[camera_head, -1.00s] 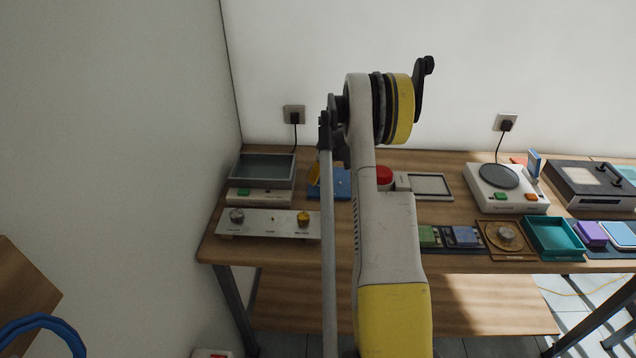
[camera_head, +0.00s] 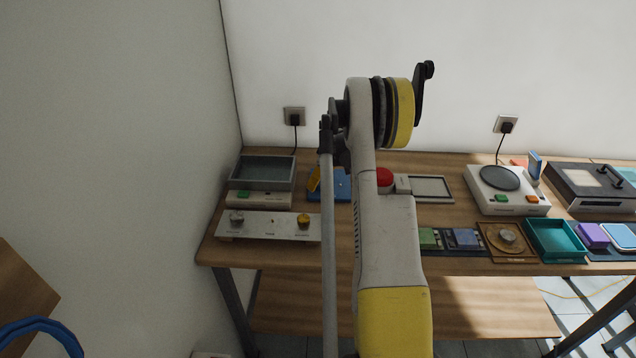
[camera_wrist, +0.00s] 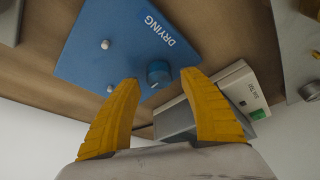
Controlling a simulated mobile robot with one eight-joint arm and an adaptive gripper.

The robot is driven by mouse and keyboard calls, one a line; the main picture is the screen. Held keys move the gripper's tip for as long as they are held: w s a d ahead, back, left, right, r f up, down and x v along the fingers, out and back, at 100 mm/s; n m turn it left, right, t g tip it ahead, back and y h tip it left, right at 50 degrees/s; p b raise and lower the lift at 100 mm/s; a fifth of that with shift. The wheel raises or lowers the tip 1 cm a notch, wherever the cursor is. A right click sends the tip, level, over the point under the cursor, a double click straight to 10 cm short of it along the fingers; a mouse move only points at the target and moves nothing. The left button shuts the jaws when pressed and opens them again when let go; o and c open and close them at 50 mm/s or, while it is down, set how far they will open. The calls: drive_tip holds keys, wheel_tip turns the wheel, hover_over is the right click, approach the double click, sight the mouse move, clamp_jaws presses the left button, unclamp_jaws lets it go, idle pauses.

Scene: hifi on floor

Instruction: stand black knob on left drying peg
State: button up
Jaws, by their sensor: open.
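The blue drying board (camera_wrist: 100,62) fills the upper middle of the wrist view, its white DRYING lettering along one edge. Two pale pegs (camera_wrist: 105,44) stand bare on it. A dark, bluish round knob (camera_wrist: 158,73) stands upright at a third spot on the board, by the lettering; whatever is under it is hidden. My gripper (camera_wrist: 160,77) is open, its yellow fingers pointing at the board, with the knob between the tips in the picture. I cannot tell whether they touch it. In the head view my arm partly hides the blue board (camera_head: 343,188).
A tray unit (camera_head: 262,172) with a green button stands left of the board, close to one finger in the wrist view (camera_wrist: 238,85). A pale panel with two knobs (camera_head: 268,228) lies in front. A red button (camera_head: 384,177) shows beside my arm. The wall is behind.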

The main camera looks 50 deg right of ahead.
drive_tip(key=p+v, duration=0.2)
drive_tip(key=v, duration=0.9)
drive_tip(key=a+r, duration=0.5)
drive_tip(key=a, duration=0.5)
drive_tip(key=s+a+r, duration=0.1)
drive_tip(key=a+r, duration=0.5)
drive_tip(key=a, duration=0.3)
drive_tip(key=a+r, duration=0.5)
drive_tip(key=a, duration=0.5)
drive_tip(key=s+a+t, duration=0.2)
drive_tip(key=s+a, duration=1.4)
drive_tip(key=a, duration=0.3)
drive_tip(key=shift+a+f+m+t, duration=0.25)
drive_tip(key=shift+f+m+t, duration=0.1)
drive_tip(key=shift+m+t, duration=0.05)
drive_tip(key=shift+s+d, duration=0.1)
